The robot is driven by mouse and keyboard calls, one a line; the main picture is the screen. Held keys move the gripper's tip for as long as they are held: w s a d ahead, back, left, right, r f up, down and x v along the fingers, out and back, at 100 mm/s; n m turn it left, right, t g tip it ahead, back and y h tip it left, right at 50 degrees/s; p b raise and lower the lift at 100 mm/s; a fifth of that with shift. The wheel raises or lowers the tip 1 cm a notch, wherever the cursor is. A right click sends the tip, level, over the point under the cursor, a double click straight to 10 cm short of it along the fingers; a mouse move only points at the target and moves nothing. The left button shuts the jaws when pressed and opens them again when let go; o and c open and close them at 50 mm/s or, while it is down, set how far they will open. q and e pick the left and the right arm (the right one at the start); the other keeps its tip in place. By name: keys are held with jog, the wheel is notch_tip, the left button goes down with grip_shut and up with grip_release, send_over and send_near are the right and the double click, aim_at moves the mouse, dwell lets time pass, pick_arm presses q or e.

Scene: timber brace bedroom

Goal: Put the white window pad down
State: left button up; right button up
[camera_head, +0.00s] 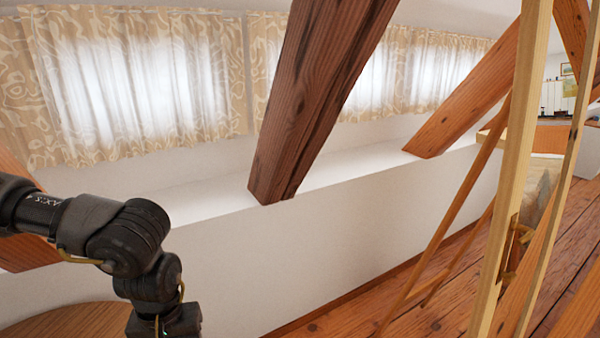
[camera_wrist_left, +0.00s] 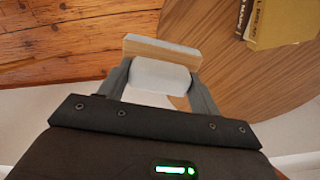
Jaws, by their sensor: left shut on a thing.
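The white window pad (camera_wrist_left: 160,74) is in the left wrist view, a small block with a pale face and a tan edge. My left gripper (camera_wrist_left: 158,84) is shut on it, one finger at each side. The pad is over or near the edge of a round wooden table (camera_wrist_left: 222,85); whether it touches the wood I cannot tell. In the head view my left arm comes in from the left and its fingers and the pad are below the frame. My right gripper is in neither view.
Books (camera_wrist_left: 284,22) lie on the table in the left wrist view. In the head view a white ledge (camera_head: 215,195) runs under curtained windows, crossed by a thick brace (camera_head: 318,90). Wooden posts (camera_head: 515,160) stand at right.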

pick_arm(q)
jog(key=shift+s+d+f+m, duration=0.1)
jog(key=shift+s+f+m, duration=0.05)
jog(key=shift+s+m, duration=1.05)
jog(key=shift+s+d+f, duration=0.1)
jog(key=shift+s+f, duration=0.05)
jog(key=shift+s, duration=0.05)
